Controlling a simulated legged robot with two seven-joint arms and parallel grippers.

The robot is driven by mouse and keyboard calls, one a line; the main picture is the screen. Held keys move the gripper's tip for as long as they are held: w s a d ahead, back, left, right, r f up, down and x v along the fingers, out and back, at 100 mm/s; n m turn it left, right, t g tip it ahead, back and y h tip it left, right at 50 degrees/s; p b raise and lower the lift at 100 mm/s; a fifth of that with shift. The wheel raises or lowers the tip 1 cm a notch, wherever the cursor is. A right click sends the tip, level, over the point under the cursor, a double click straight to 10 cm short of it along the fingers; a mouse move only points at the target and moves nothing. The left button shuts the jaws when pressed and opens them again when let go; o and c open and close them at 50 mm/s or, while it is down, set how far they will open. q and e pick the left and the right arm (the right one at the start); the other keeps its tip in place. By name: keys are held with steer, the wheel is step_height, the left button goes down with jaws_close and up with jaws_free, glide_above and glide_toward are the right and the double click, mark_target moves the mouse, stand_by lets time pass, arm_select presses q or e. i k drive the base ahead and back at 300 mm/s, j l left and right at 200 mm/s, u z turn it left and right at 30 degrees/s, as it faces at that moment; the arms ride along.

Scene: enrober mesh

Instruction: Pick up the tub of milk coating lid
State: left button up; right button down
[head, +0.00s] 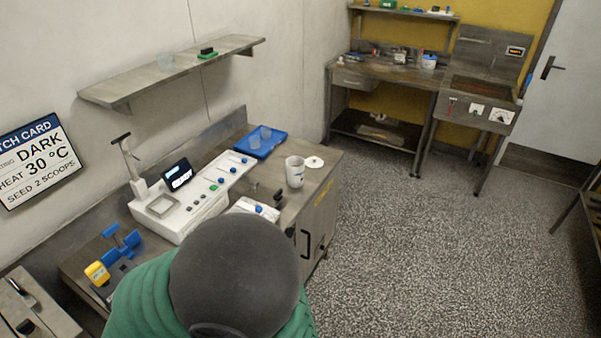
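A white tub (294,174) with a small blue mark stands upright on the steel counter at the middle of the head view. A flat white round lid (314,162) lies on the counter just right of and behind the tub, apart from its rim. The tub looks open at the top. I cannot read its label, so I cannot tell if it is the milk coating. Another white tub (428,61) stands on the far bench. Neither of my grippers is in view.
A wall shelf (170,75) hangs above. A dark round shape over green blocks the lower middle. The speckled floor (420,240) at right is clear.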

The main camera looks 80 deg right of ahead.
mark_target(314, 163)
steer(key=z, duration=2.7)
steer(key=u, duration=0.5)
steer(key=i+l+u, duration=0.15)
steer(key=u, duration=0.35)
steer(key=i+l+u, duration=0.1)
steer(key=l+u, duration=0.7)
steer(key=u, duration=0.15)
steer(key=l+u, duration=0.35)
steer(key=u, duration=0.15)
steer(key=l+u, duration=0.5)
steer(key=j, duration=0.1)
